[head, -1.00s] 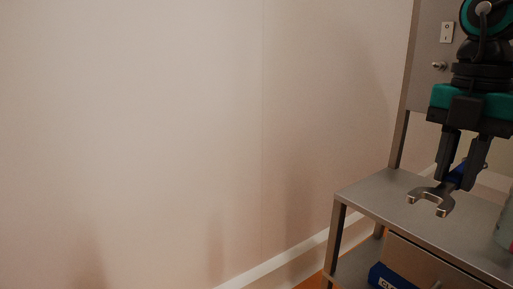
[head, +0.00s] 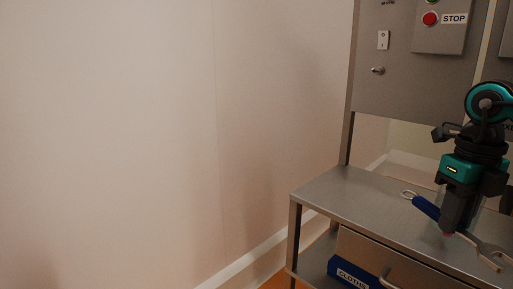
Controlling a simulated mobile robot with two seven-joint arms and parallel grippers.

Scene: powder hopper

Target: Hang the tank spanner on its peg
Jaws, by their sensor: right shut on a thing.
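The tank spanner (head: 425,207) has a blue handle, a metal ring end at the upper left and an open metal jaw at the lower right. My right gripper (head: 453,228) points down and is shut on the spanner around its middle, above the steel bench top. The fingers hide part of the handle. A short metal peg (head: 378,70) sticks out of the steel panel below a white switch, with nothing hanging on it. I cannot tell whether this is the spanner's peg. My left gripper is not in view.
The steel bench (head: 345,191) has a drawer with a handle and a lower shelf holding a blue box (head: 352,273) marked as cloths. The panel (head: 405,95) carries a white switch (head: 383,40) and a red STOP button (head: 431,18). The bench's left end is clear.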

